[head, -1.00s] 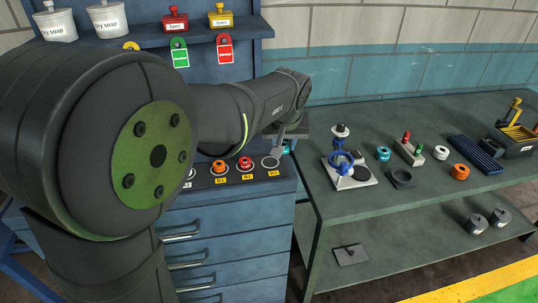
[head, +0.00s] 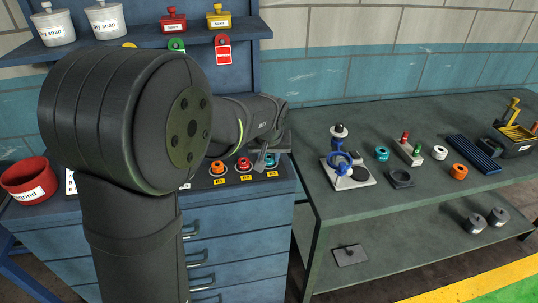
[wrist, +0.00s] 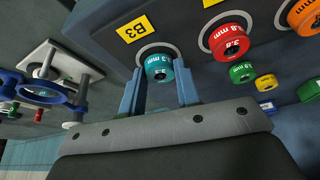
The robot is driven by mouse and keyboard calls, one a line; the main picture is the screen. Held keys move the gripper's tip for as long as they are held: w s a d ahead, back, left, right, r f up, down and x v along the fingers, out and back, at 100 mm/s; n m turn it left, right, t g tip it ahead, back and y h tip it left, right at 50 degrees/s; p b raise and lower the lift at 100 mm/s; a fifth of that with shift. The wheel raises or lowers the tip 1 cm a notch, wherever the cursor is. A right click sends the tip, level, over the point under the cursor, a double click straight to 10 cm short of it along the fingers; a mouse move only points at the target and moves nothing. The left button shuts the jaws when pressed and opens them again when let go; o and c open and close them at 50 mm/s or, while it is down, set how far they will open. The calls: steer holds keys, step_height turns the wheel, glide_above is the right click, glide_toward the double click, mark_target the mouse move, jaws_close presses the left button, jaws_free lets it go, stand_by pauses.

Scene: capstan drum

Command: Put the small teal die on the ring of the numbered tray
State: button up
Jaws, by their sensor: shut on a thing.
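The small teal die (wrist: 158,68) is between the two fingertips of my gripper (wrist: 158,76) in the wrist view, with its dark hole and a printed size facing the camera. My gripper is shut on it. The die is at the pale ring (wrist: 153,48) beside the yellow B3 label (wrist: 137,27); whether it touches the tray cannot be told. In the head view the die (head: 271,159) shows at the right end of the numbered tray (head: 205,183), partly hidden by my gripper.
A red die (wrist: 230,40) and an orange die (wrist: 305,16) sit on neighbouring rings. A stand with a blue ring (head: 341,162) and another teal piece (head: 381,153) are on the right bench.

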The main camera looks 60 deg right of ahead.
mark_target(269, 158)
steer(key=o, duration=1.1)
steer(key=shift+f, duration=0.1)
steer(key=shift+c, duration=0.2)
steer(key=v, duration=1.2)
steer(key=x, duration=1.2)
steer(key=shift+f, duration=0.2)
step_height(269, 158, up, 3)
steer(key=shift+r, duration=0.8)
